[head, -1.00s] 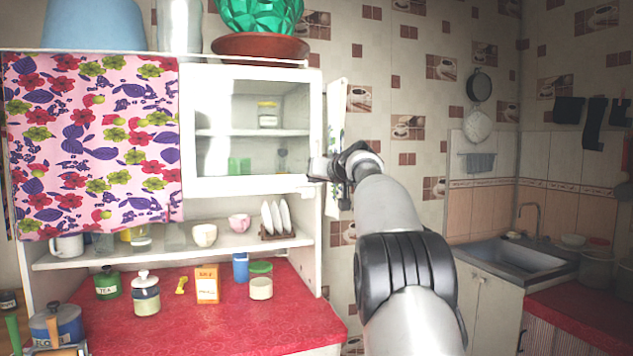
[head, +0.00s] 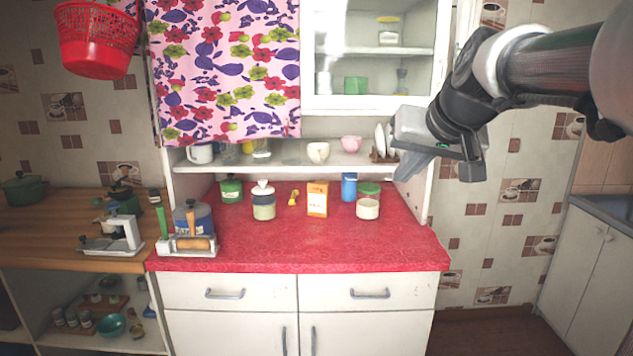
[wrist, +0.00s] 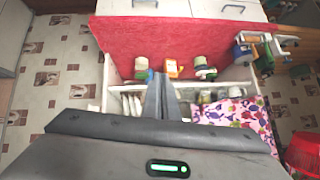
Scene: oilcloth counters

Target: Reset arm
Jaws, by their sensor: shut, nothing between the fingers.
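My gripper (head: 416,168) hangs in the air in front of the right side of the white cupboard (head: 437,150), near the plate rack. Its fingers point down and a little left in the head view. In the wrist view my gripper (wrist: 158,78) shows its fingers together with nothing between them. It touches nothing that I can see. My arm reaches in from the upper right of the head view.
The red counter (head: 290,243) bears an orange box (head: 317,199), a blue can (head: 349,187) and several jars. White plates (head: 380,140) stand on the shelf. A wooden counter (head: 50,238) is at left, a sink (head: 610,206) at right. Open floor lies below right.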

